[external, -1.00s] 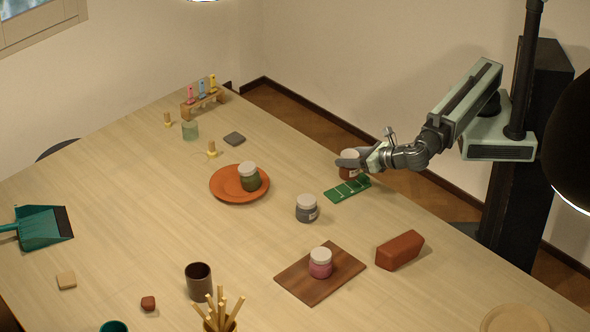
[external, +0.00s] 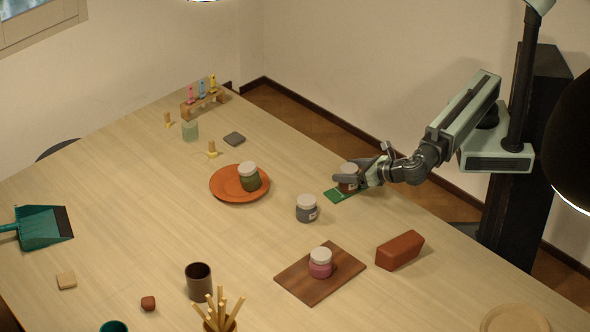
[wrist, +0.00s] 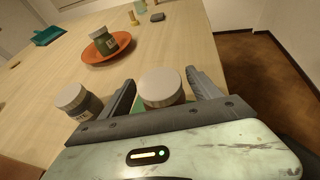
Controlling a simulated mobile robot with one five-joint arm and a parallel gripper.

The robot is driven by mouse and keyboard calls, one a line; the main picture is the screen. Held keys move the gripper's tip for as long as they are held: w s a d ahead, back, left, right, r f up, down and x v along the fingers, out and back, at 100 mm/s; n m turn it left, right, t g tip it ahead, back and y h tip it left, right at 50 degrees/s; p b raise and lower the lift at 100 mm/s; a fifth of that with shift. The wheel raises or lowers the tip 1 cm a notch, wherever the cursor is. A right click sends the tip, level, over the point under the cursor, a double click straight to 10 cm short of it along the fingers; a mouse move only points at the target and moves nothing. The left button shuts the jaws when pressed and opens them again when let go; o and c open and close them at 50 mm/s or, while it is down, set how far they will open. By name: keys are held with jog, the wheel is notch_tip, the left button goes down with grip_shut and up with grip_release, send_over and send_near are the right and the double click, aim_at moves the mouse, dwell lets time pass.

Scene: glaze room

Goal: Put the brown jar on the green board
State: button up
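The brown jar (external: 348,183), with a pale lid, is upright over the green board (external: 336,195). I cannot tell whether its base touches the board. My gripper (external: 358,176) reaches in from the right with its fingers around the jar. Much of the board is covered by the jar and gripper in the external view.
A grey jar (external: 306,209) stands close in front of the board. A green jar (external: 250,180) sits on an orange plate (external: 226,195). A pink jar (external: 320,265) is on a wooden board (external: 295,283), near a red-brown block (external: 400,250).

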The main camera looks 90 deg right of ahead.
jog(key=shift+s+a+r, duration=0.1)
jog(key=shift+r, duration=0.15)
jog(key=p+v, duration=0.4)
jog(key=v, duration=0.7)
jog(key=shift+s+a+p, duration=0.15)
jog(key=shift+s+p, duration=0.15)
jog(key=shift+p, duration=0.1)
